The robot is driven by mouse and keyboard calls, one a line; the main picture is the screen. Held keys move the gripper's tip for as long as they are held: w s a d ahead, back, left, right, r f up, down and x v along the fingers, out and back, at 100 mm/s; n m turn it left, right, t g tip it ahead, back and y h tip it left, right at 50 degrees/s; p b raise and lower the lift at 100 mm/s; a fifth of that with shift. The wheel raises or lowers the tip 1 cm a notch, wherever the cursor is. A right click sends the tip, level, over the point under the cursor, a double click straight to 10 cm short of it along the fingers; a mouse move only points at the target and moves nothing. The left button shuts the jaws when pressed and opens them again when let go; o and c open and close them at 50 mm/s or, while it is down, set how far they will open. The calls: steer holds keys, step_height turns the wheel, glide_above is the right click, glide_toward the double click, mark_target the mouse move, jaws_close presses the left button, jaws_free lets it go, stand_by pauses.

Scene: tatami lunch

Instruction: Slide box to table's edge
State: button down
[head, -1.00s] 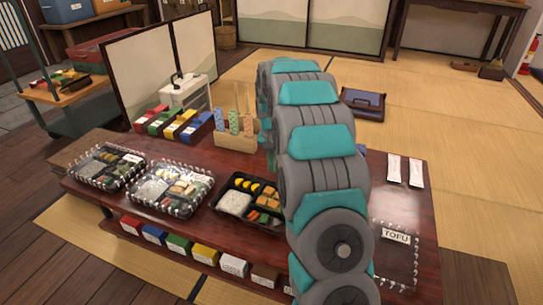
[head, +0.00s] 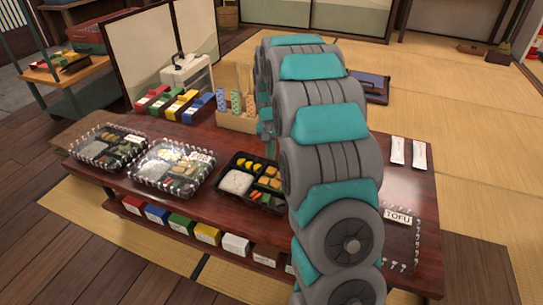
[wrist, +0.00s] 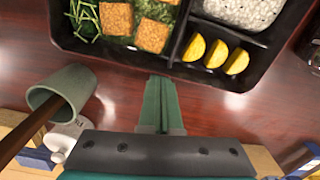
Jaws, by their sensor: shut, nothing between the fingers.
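An open black bento box (head: 222,192) with rice, yellow slices and fried pieces lies on the dark red wooden table (head: 200,143). My arm covers its right part in the head view. In the wrist view the box (wrist: 262,78) fills the top. My gripper (wrist: 160,82) is shut and empty, its fingertips close to the box's long far side by the divider. I cannot tell whether they touch it. In the head view the fingers are hidden behind my arm.
Two clear-lidded bentos (head: 172,168) lie to the left. A wooden holder (head: 236,122) with patterned tubes and coloured boxes (head: 178,104) stand behind. A green-grey cup (wrist: 62,92) is left of my gripper. A TOFU card (head: 398,217) and two white packets (head: 408,152) lie right.

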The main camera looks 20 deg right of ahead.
mark_target(265, 176)
steer(key=s+a, duration=0.1)
steer(key=s, duration=0.1)
steer(key=s+a, duration=0.1)
steer(key=a, duration=0.1)
steer(key=s+a+p, duration=0.1)
steer(key=s, duration=0.1)
steer(key=shift+s+a, duration=0.25)
steer(key=shift+s, duration=0.1)
steer(key=shift+r, duration=0.15)
step_height(265, 176, up, 8)
steer(key=shift+f+p, duration=0.25)
steer(key=shift+p, duration=0.25)
steer(key=shift+s+r, duration=0.1)
steer(key=shift+r, duration=0.1)
steer(key=s+a+r+n+p, duration=0.2)
steer(key=s+a+r+p, duration=0.1)
steer(key=s, duration=0.8)
steer(key=s+a+r+n+g+p, duration=0.1)
steer(key=s+a+r+n+p, duration=0.2)
steer(key=s, duration=0.9)
steer(key=s+a+r+n+p, duration=0.2)
steer(key=s+r+p, duration=0.3)
steer(key=s+r, duration=0.3)
steer(key=s+a, duration=0.1)
steer(key=s, duration=0.2)
steer(key=shift+s+a+n+g, duration=0.2)
steer(key=shift+a+n+g, duration=0.1)
steer(key=shift+g, duration=0.1)
